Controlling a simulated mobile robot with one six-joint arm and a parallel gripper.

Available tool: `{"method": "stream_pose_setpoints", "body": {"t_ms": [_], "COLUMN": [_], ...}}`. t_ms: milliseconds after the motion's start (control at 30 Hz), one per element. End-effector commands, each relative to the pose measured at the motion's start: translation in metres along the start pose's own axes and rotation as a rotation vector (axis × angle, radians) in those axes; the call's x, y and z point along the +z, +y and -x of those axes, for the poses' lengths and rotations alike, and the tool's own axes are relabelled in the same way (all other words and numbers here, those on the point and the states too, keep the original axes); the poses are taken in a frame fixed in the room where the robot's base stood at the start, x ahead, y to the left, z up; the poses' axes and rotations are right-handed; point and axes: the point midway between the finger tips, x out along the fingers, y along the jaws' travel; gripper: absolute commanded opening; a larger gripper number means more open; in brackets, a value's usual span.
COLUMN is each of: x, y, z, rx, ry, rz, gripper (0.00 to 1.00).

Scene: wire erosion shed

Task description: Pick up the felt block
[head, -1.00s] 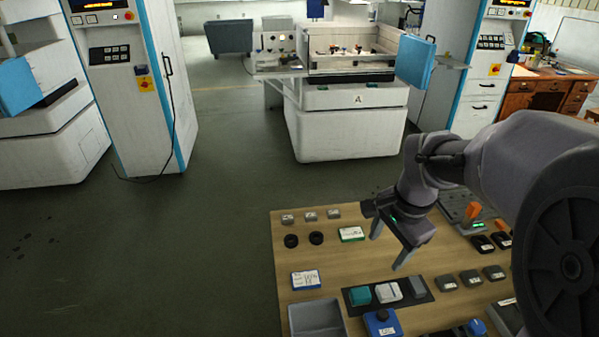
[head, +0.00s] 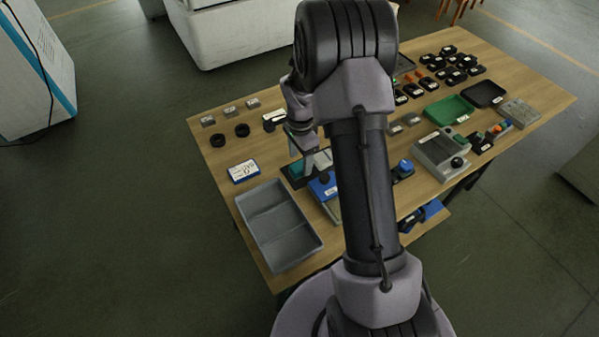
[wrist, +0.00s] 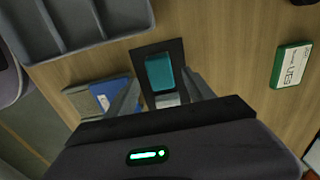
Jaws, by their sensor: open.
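A dark tray (head: 287,174) on the bench holds a teal block (head: 297,169) and a pale block (head: 321,158), partly covered by my arm. In the wrist view the teal block (wrist: 158,70) lies ahead of the pale block (wrist: 167,100) in the dark tray (wrist: 176,46). I cannot tell from their surfaces which is the felt block. My gripper (head: 302,150) is open above this tray. In the wrist view its fingers (wrist: 166,86) point down either side of the tray, nothing between them gripped.
A grey compartment bin (head: 271,226) stands left of the tray. A blue box with a black knob (head: 322,184) is close beside it. A white-and-blue card (head: 243,171) and two black rings (head: 242,130) lie nearby. Green trays (head: 448,110) and small devices crowd the right.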

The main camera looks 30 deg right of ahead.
Motion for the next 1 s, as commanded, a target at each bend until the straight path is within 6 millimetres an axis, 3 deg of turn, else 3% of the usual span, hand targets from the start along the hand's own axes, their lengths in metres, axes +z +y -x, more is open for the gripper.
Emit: {"method": "stream_pose_setpoints", "body": {"t_ms": [33,167,367,700,900,1000], "x": [0.001,0.001,0.001,0.001,0.001,0.001], "y": [0.000,0.000,-0.001,-0.001,-0.001,-0.001], "z": [-0.016,-0.040,-0.039,-0.039,-0.038,-0.023], "rx": [0.002,0.002,0.000,0.000,0.000,-0.001], "ry": [-0.001,0.000,0.000,0.000,0.000,0.000], "rz": [0.001,0.002,0.002,0.001,0.001,0.001], "gripper": [0.62,0.62,0.62,0.00,0.00,0.00]}}
